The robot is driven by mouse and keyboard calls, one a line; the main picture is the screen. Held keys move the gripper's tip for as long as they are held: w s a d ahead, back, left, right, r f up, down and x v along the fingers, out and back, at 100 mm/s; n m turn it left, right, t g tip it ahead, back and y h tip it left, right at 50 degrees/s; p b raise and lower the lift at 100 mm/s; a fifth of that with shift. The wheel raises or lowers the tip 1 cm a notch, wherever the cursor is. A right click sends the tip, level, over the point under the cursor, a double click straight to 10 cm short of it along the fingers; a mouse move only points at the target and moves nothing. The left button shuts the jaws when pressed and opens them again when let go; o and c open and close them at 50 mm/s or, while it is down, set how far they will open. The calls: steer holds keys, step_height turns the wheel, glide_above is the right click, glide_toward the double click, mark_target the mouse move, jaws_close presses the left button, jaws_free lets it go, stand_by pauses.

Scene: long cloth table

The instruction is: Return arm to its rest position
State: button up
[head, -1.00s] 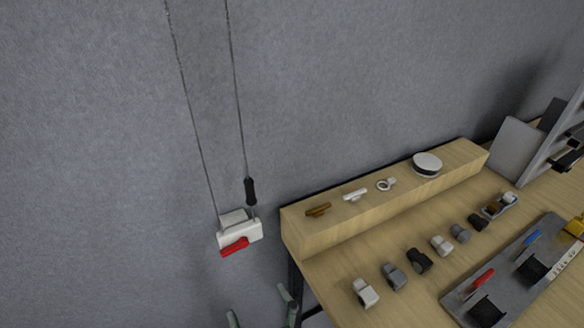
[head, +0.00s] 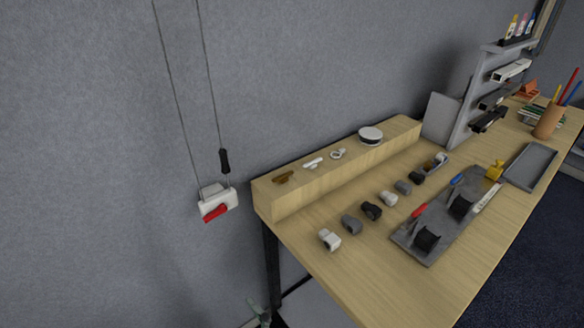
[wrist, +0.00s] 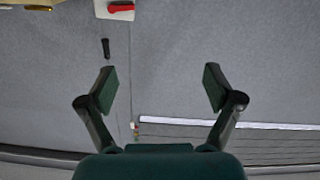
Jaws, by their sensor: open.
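My gripper (wrist: 160,90) is open and empty in the wrist view, its two dark green fingers spread wide apart. In the head view a small part of my gripper or arm shows at the bottom edge, left of the table's leg. It is too cut off there to see the fingers clearly.
The wooden table (head: 375,285) stands at the right, with a raised ledge (head: 300,195), several small fittings and a grey tool board (head: 410,243). A white box with a red handle (head: 222,202) hangs by cords on the wall, left of the table. A shelf rack (head: 465,125) stands at the back.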

steer(key=s+d+f+m+t+h, duration=0.1)
steer(key=s+d+f+m+h, duration=0.25)
steer(key=d, duration=0.65)
steer(key=s+d+f+m+h, duration=0.1)
steer(key=s+d+f+h, duration=0.1)
steer(key=s+d+f, duration=0.55)
steer(key=s+d+r+m+h, duration=0.2)
steer(key=s+d+m+h, duration=0.2)
steer(key=s+d, duration=0.8)
steer(key=shift+s+m+g+h, duration=0.35)
steer(key=shift+s+h, duration=0.2)
steer(key=shift+h, duration=0.1)
